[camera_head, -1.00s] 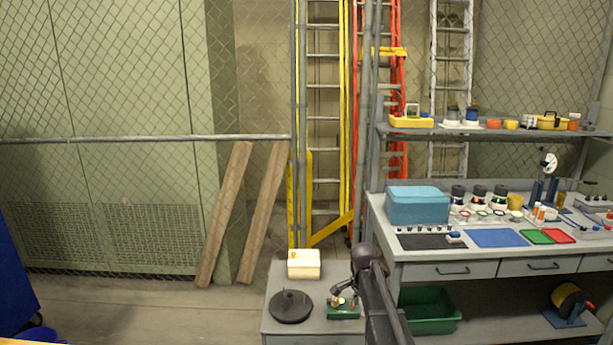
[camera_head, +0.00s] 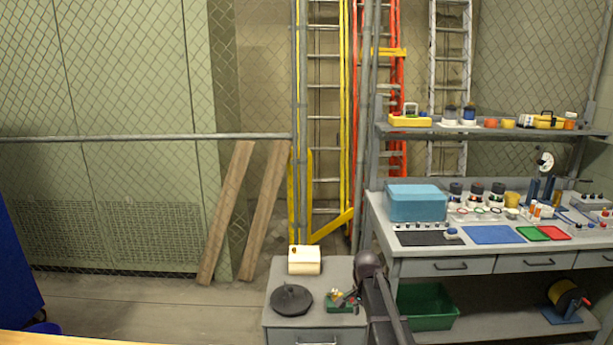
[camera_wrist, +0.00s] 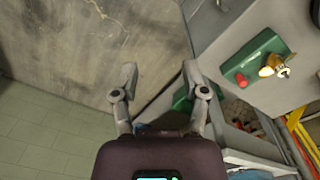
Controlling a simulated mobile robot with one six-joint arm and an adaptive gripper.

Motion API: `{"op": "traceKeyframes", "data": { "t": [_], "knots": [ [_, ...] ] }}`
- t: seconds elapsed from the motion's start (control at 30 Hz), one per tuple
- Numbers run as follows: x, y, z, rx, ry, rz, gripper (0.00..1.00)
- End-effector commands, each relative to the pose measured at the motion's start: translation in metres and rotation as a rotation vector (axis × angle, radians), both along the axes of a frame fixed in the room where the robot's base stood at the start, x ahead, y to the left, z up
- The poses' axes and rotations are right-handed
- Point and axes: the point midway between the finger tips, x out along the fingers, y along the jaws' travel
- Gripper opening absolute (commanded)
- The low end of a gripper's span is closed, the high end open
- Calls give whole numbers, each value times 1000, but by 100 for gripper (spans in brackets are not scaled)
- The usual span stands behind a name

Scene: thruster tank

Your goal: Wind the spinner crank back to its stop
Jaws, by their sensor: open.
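A small green device (camera_head: 341,305) sits on top of the grey cabinet (camera_head: 285,326), beside a black disc. In the wrist view the same green device (camera_wrist: 251,78) shows a red button (camera_wrist: 241,80) and a brass-coloured knob or crank (camera_wrist: 272,66). I cannot tell for sure which part is the spinner crank. My gripper (camera_wrist: 160,74) is open, with nothing between its fingers. The device lies to the right of the fingers in the wrist view, apart from them. In the head view my dark arm covers part of the device's right side.
A black disc (camera_head: 291,299) and a cream box (camera_head: 304,260) share the cabinet top. A green bin (camera_head: 425,308) stands to the right, under the workbench (camera_head: 395,262). Two planks lean on the fence at the left.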

Motion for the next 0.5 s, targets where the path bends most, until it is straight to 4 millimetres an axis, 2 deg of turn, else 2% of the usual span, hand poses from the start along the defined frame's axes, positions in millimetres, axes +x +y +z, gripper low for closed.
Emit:
{"op": "traceKeyframes", "data": {
  "t": [0.27, 0.5],
  "knots": [
    [-52, 0, 1, 9, -4, 213, 58],
    [-122, -1, 3, 19, -11, 534, 58]
  ]
}}
